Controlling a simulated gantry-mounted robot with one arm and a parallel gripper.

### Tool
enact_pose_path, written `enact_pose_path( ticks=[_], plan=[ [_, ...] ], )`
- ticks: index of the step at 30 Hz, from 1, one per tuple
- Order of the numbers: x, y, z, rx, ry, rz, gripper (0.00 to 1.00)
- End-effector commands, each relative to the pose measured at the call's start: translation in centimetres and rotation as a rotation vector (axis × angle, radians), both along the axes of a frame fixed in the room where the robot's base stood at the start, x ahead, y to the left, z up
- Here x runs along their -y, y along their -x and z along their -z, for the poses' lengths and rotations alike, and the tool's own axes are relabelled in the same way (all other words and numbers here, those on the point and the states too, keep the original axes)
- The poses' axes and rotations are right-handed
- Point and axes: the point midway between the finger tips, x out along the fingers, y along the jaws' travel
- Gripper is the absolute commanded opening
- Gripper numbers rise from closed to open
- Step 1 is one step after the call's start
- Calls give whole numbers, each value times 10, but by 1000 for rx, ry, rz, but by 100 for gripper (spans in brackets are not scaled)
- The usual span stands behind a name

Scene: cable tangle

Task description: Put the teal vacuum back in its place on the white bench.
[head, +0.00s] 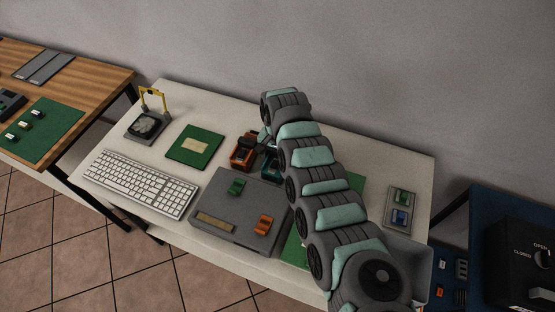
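The white bench (222,100) fills the middle of the view. A small dark teal object (271,166), possibly the teal vacuum, stands on it beside an orange and black unit (243,151) of similar size. My arm hides much of the teal object. My gripper (266,146) is at the end of the arm, close above or beside these two. Its fingers are small and partly hidden, so I cannot tell whether they are open or touch the teal object.
On the bench are a keyboard (140,182), a green square mat (194,146), a yellow-arched device (147,124), a grey box (229,219) with green and orange parts, and a small tray (400,207). A black OPEN/CLOSED box (520,262) stands right. My arm covers the bench's right-centre.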

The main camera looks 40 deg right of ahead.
Motion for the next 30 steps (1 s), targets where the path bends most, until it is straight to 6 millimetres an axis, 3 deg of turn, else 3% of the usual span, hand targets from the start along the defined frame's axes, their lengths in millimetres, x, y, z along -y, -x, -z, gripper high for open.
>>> enact_pose_path(
  ticks=[6, 16, 20, 30],
  plan=[
    [0, 0, 0, 0, -1, 0, 85],
    [0, 0, -4, 0, 0, 1, 85],
    [0, 1, -19, -2, -1, 0, 85],
    [0, -1, -80, 4, 1, 1, 85]
  ],
)
